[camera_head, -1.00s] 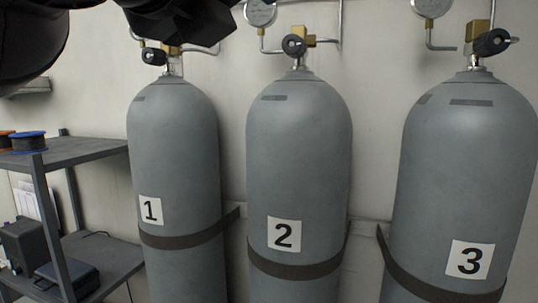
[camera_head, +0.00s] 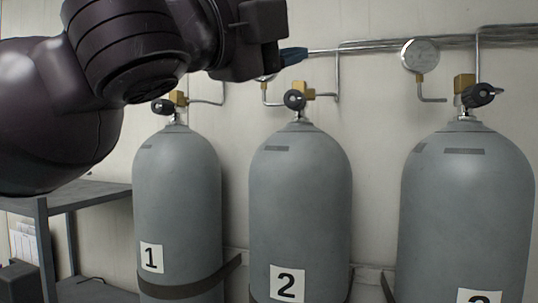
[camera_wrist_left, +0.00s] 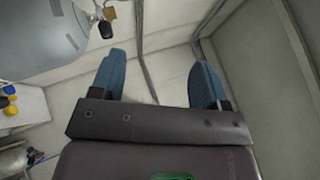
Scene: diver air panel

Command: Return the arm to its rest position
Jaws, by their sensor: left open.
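My left arm comes in from the left across the top of the head view. Its gripper (camera_head: 294,56) is at the end of the arm, above and in front of the area over cylinder 2, with a blue fingertip showing. In the left wrist view the two blue fingers (camera_wrist_left: 157,80) stand wide apart with nothing between them. The gripper looks apart from the cylinders and valves. The arm hides part of the wall and the gauge behind it. My right gripper does not show.
Grey cylinders 1 (camera_head: 178,200), 2 (camera_head: 300,195) and 3 (camera_head: 467,210) stand along the wall, each with a black valve knob. A round gauge (camera_head: 420,55) and pipes (camera_head: 400,46) are above. A dark shelf (camera_head: 90,197) stands at left. Free room lies right of the gripper.

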